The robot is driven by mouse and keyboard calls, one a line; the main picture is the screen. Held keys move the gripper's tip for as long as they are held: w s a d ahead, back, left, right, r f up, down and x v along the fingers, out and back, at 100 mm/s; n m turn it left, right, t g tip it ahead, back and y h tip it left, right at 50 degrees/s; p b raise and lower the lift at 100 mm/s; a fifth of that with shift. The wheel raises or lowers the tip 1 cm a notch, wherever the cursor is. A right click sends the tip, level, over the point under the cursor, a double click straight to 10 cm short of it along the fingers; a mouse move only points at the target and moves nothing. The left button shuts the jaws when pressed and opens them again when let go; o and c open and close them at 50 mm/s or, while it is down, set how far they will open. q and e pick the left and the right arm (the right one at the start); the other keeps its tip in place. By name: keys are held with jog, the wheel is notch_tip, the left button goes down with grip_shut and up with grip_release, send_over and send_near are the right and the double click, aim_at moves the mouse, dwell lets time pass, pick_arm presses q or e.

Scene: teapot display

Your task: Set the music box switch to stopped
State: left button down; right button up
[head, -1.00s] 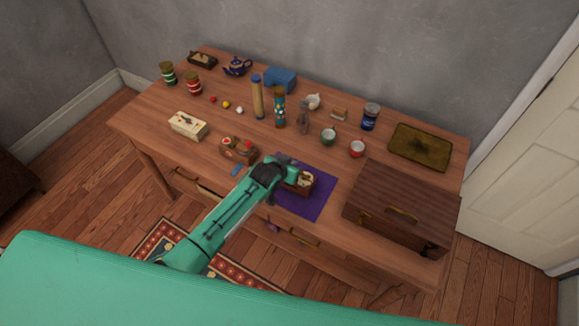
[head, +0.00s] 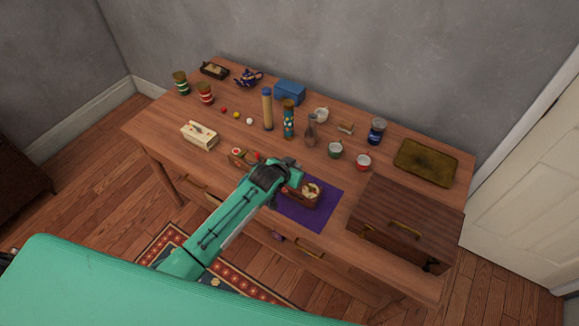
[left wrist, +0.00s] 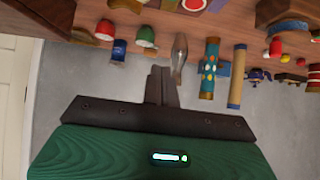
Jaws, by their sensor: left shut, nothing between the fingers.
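A small brown wooden box with a pale top (head: 304,194), which looks like the music box, sits on a purple mat (head: 328,204) near the table's front edge. Its switch is too small to make out. My left gripper (head: 295,171) is at the box's back left, partly over it in the picture; I cannot tell whether they touch. In the left wrist view its fingers (left wrist: 161,86) are together and empty. A cream box with a dark mark on top (head: 200,135) stands at the left. My right gripper is not in view.
A small box with red pieces (head: 238,155) is beside my left arm. A large brown chest (head: 405,220) stands right of the mat.

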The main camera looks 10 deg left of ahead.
pick_arm(q)
jog(key=shift+w+r+b+v, duration=0.15)
jog(key=shift+r+b+v, duration=0.05)
jog(key=shift+v, duration=0.75)
jog(key=shift+w+r+b+v, duration=0.1)
jog(key=shift+r+b+v, duration=0.05)
jog(key=shift+v, duration=0.8)
jog(key=shift+w+r+b+v, duration=0.15)
jog(key=shift+r+b+v, duration=0.05)
jog(key=shift+v, duration=0.75)
jog(key=shift+d, duration=0.15)
jog(key=s+a+r+n+g+y, duration=0.1)
jog(key=s+a+g+y, duration=0.3)
jog(key=s, duration=1.3)
jog(key=s+a+n+g+h, duration=0.15)
jog(key=s+a, duration=0.35)
jog(key=s, duration=1.2)
notch_tip(320, 180, down, 31)
jog(key=m+g+b, duration=0.1)
jog(key=g, duration=0.1)
jog(key=s+a+f+g+b, duration=0.1)
jog(key=s+a+f, duration=0.2)
jog(key=s+f, duration=1.6)
notch_tip(320, 180, down, 3)
jog(key=shift+a+r+y, duration=0.1)
jog(key=shift+a+y, duration=0.1)
jog(key=shift+y, duration=0.15)
